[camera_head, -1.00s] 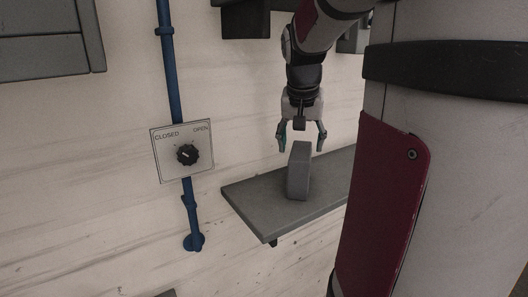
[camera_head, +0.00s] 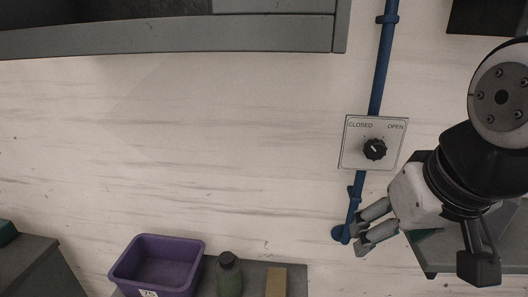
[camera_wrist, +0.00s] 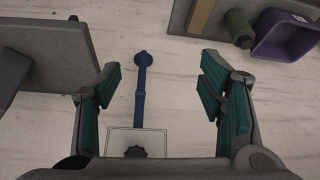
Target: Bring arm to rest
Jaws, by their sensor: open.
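My gripper (camera_head: 366,234) is at the right of the head view, pointing left in front of the wall. In the wrist view my gripper (camera_wrist: 160,92) shows its two teal-padded fingers wide apart, with nothing between them but the wall and the blue pipe (camera_wrist: 141,88) beyond. The arm is bent at the right edge of the head view. The grey block from the earlier view is not in sight in the head view; a grey block-like shape (camera_wrist: 10,75) shows at the left edge of the wrist view.
A valve panel (camera_head: 374,143) marked CLOSED and OPEN sits on the blue pipe (camera_head: 382,70). A purple bin (camera_head: 122,275), a green bottle (camera_head: 229,274) and a tan block (camera_head: 276,281) stand on a lower shelf. A grey shelf (camera_head: 430,262) lies below my arm. The middle wall is bare.

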